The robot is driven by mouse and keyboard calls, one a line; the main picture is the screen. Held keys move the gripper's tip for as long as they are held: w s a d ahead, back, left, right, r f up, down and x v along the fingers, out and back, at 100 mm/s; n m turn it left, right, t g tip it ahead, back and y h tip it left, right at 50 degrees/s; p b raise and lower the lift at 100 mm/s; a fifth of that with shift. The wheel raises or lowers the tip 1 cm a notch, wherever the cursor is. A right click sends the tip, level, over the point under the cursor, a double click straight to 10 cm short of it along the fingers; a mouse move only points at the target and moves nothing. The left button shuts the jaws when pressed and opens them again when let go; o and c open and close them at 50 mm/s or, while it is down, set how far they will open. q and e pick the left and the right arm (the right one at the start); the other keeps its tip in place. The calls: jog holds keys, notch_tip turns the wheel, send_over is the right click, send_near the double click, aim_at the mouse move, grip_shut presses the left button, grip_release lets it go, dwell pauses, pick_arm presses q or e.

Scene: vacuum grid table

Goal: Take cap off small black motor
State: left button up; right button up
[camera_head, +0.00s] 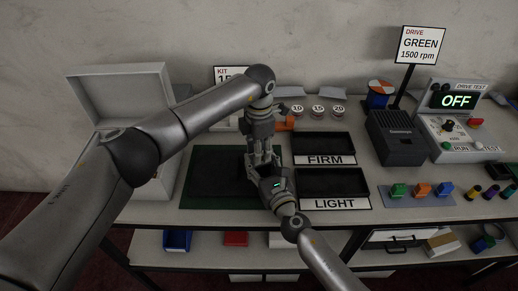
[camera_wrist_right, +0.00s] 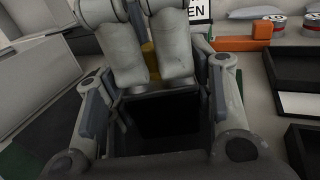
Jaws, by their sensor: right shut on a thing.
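The small black motor (camera_wrist_right: 168,118) shows as a dark boxy body in the right wrist view. My right gripper (camera_wrist_right: 156,98) is shut on it, one finger along each side. My left gripper (camera_head: 261,158) points down at the motor from above, over the dark green mat (camera_head: 213,172). In the right wrist view its two thick fingers (camera_wrist_right: 150,70) are just above the motor, with a yellowish piece (camera_wrist_right: 152,62) partly showing between them. I cannot tell whether that piece is the cap or whether the left fingers grip it. The grippers hide most of the motor in the head view.
Black trays labelled FIRM (camera_head: 322,145) and LIGHT (camera_head: 333,183) lie right of the mat. An open grey case (camera_head: 122,95) stands at left. The drive test box (camera_head: 458,122), reading OFF, and a black unit (camera_head: 396,138) stand at right. Several colored pieces (camera_head: 422,190) sit at the front right.

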pick_arm(q)
grip_shut()
jog(key=shift+r, duration=0.15)
dwell(0.4)
jog(key=shift+r, duration=0.95)
jog(key=shift+r, duration=0.1)
jog(key=shift+r, duration=1.9)
pick_arm(e)
jog(key=o, duration=1.5)
jog(key=v, duration=1.2)
